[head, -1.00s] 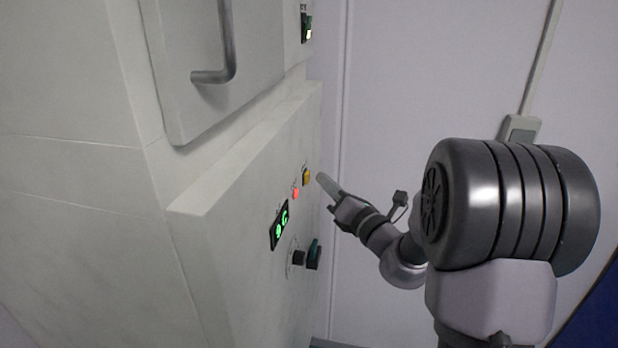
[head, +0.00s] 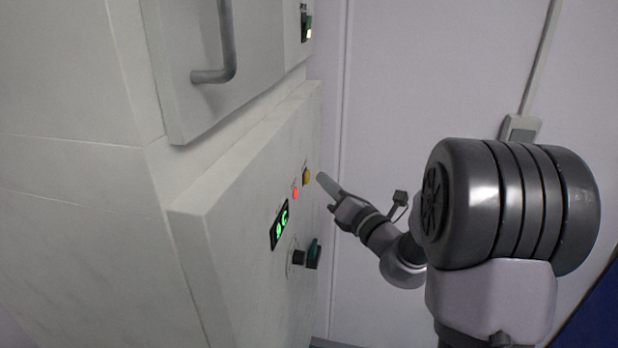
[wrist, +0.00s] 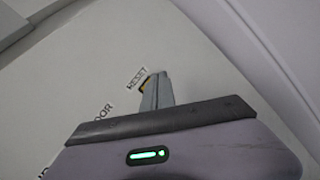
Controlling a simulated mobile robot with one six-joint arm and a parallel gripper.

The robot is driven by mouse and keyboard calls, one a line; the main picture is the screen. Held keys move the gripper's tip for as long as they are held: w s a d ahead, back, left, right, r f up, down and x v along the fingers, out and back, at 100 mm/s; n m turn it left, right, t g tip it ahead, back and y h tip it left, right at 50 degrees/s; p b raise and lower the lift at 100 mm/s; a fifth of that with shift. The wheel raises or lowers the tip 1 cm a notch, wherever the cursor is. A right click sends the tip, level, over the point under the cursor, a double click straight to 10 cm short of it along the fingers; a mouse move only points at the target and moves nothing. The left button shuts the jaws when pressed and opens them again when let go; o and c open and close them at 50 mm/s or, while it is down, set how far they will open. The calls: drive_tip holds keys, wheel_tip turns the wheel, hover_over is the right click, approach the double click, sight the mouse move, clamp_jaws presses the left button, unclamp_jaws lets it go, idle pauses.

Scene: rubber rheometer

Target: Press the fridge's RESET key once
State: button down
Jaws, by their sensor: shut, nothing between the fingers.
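The yellow RESET key (head: 306,176) is on the fridge's sloping lower panel, above a red light. In the wrist view the closed fingers (wrist: 156,85) point at the key from below.
On the same panel are a red light (head: 295,193), a green display (head: 280,225), a black knob (head: 298,257) and a dark green switch (head: 314,253). A door with a metal handle (head: 228,50) is above. A pale wall (head: 410,80) is behind the arm.

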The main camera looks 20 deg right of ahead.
idle(0.7)
drive_tip(key=shift+w+a, duration=0.25)
drive_tip(key=shift+a, duration=0.1)
drive_tip(key=shift+w+a+p, duration=0.2)
drive_tip(key=shift+a+p, duration=0.15)
idle(0.6)
drive_tip(key=shift+d, duration=0.1)
drive_tip(key=shift+s+d, duration=0.45)
drive_tip(key=shift+d, duration=0.1)
drive_tip(key=shift+d, duration=0.1)
drive_tip(key=s+d, duration=0.1)
drive_tip(key=d, duration=0.1)
drive_tip(key=s+d, duration=0.1)
drive_tip(key=d, duration=0.1)
drive_tip(key=shift+s, duration=0.4)
drive_tip(key=shift+f, duration=0.1)
idle(0.6)
